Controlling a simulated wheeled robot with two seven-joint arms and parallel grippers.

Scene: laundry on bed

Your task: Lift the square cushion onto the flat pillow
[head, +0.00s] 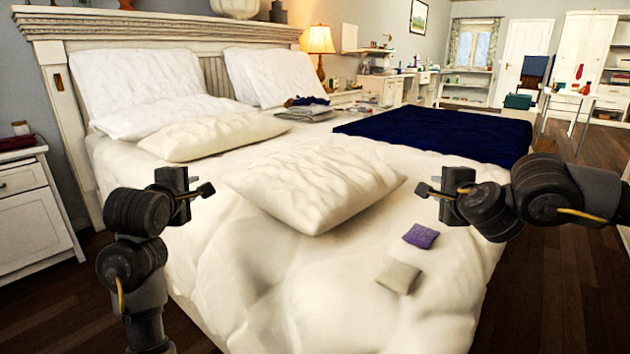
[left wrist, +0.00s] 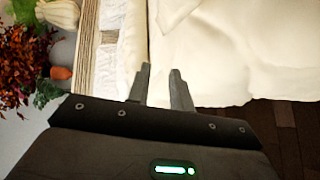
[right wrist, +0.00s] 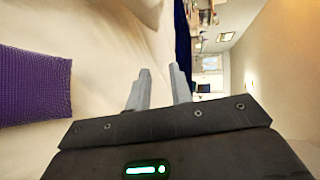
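The square cushion (head: 315,185) is cream, plump and wrinkled, and lies on the middle of the bed. The flat pillow (head: 215,136) is cream and lies behind it to the left, in front of the white headboard pillows. The two are apart or nearly so. My left gripper (head: 203,190) is to the left of the cushion, not touching it; its fingers (left wrist: 160,88) are apart and empty. My right gripper (head: 428,190) is to the right of the cushion, also clear of it; its fingers (right wrist: 160,88) are apart and empty.
The purple one also shows in the right wrist view (right wrist: 32,85). A navy blanket (head: 440,135) and folded clothes (head: 305,112) lie farther back.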

